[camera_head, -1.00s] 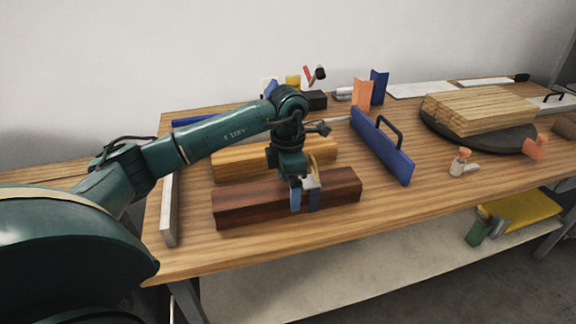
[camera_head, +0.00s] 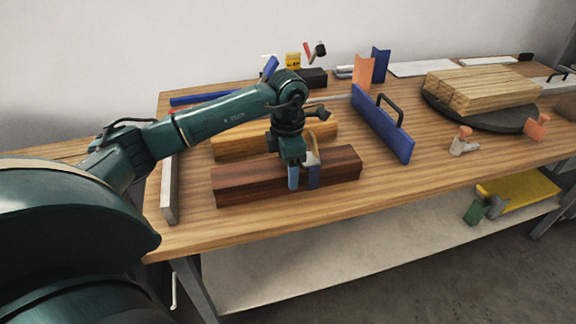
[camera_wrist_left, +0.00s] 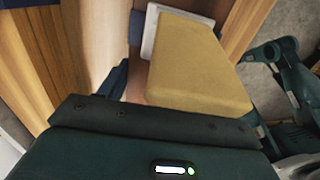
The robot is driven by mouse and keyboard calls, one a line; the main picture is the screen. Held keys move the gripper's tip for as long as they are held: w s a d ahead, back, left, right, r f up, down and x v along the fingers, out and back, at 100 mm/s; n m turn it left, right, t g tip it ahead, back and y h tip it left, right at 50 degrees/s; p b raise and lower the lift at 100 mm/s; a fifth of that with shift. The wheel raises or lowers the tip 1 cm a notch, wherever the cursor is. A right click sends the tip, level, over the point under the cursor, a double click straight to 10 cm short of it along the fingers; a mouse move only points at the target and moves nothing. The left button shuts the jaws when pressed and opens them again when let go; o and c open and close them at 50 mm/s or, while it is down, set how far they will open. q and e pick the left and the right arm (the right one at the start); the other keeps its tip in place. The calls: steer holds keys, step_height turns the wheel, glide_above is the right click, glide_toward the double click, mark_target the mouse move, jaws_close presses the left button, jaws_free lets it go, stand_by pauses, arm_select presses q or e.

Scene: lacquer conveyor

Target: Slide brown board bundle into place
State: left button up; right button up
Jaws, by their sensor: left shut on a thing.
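The brown board bundle (camera_head: 245,186) is a dark reddish stack lying lengthwise near the front of the bench, seen in the head view. My right gripper is not in view.
A yellow-brown bundle (camera_head: 228,147) lies just behind. A pale rail (camera_head: 170,200) stands to the left. A blue fence with a black handle (camera_head: 378,125) stands to the right. Pale boards (camera_head: 482,92) rest on a dark round plate (camera_head: 510,134). Bare bench (camera_head: 405,185) lies to the right.

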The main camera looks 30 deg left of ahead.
mark_target(250, 172)
arm_select(q)
steer(key=c, duration=0.9)
steer(key=shift+r, duration=0.15)
steer(key=shift+s+a, duration=1.4)
steer(key=shift+s, duration=0.25)
steer(key=shift+s+a, duration=1.4)
steer(key=shift+s, duration=0.2)
steer(key=o, duration=1.5)
steer(key=shift+c, duration=0.2)
steer(key=o, duration=0.4)
steer(key=shift+c, duration=0.2)
steer(key=shift+s+f, duration=0.1)
steer(key=shift+f, duration=0.1)
